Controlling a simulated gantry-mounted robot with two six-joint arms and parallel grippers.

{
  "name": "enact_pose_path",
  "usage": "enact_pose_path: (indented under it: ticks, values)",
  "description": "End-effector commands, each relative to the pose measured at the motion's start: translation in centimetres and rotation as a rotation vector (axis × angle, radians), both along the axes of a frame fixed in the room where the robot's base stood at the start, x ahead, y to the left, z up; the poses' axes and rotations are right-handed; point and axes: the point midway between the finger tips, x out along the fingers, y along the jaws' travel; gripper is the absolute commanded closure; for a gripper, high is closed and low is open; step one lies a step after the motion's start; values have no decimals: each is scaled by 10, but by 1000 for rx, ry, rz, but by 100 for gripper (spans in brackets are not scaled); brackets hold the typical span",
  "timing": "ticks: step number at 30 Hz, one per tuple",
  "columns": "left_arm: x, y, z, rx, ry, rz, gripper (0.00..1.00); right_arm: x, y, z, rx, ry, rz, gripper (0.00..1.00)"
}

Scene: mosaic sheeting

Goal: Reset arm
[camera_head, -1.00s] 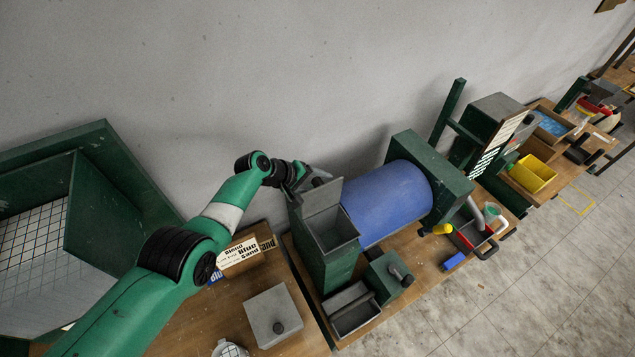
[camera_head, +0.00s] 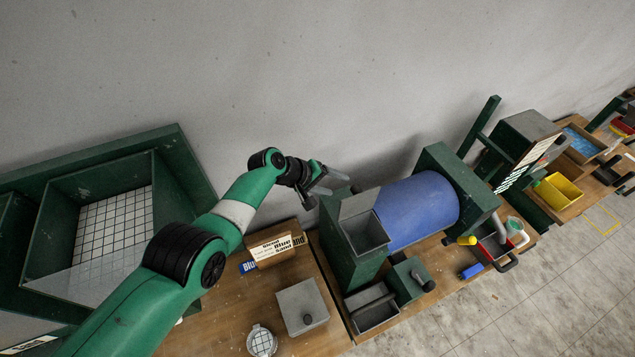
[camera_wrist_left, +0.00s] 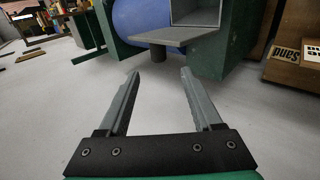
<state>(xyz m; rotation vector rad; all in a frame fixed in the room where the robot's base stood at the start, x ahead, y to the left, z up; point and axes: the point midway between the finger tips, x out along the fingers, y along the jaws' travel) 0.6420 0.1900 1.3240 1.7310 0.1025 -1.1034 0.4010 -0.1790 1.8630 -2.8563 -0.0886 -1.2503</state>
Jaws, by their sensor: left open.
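My left arm, green with black joints, reaches across the head view from the lower left. My left gripper (camera_head: 328,182) is near the wall, beside the hopper (camera_head: 365,235) of the machine with the blue drum (camera_head: 415,210). In the left wrist view its two grey fingers (camera_wrist_left: 160,80) are spread apart with nothing between them. The hopper's grey flap and opening (camera_wrist_left: 195,15) show ahead of the fingertips, with the blue drum (camera_wrist_left: 140,17) beside it. My right gripper is not in either view.
A bin with a gridded panel (camera_head: 110,225) stands at left. A labelled sand box (camera_head: 275,250), a grey box (camera_head: 302,306) and a round gridded container (camera_head: 262,341) are on the wooden table (camera_head: 210,325). A yellow bin (camera_head: 558,195) is farther right.

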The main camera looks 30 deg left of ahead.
Motion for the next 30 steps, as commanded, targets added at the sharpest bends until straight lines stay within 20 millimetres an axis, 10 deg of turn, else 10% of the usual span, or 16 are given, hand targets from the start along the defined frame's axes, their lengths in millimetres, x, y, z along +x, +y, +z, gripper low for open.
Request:
enact_pose_path:
  ticks: [21,26,30]
  values:
    - [-7,-27,-13,-3,18,-43,34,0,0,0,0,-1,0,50]
    - [22,-47,38,62,-179,-86,34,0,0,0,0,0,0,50]
    - [44,-57,127,194,-473,-119,34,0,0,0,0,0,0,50]
